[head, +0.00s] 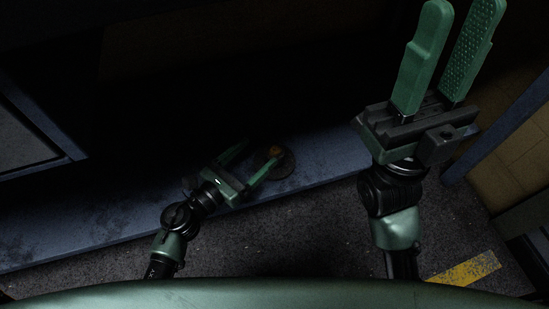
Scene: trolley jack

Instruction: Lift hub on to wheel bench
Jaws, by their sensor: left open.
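A small dark round piece with an orange-yellow centre, which looks like the hub (287,167), lies on a long blue-grey ledge (110,218). My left gripper (261,150) is open at the hub's left side. Its right finger reaches over or beside the hub's edge and partly hides it; I cannot tell whether they touch. My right gripper (463,12) is raised near the camera at the upper right. Its two green fingers stand apart with nothing between them. I cannot tell whether the ledge is part of the wheel bench.
Behind the ledge it is very dark and nothing is clear. A blue frame (45,125) stands at the left, and a blue post (505,125) at the right. The dark floor (300,235) in front looks clear, with a yellow stripe (465,270) at the lower right.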

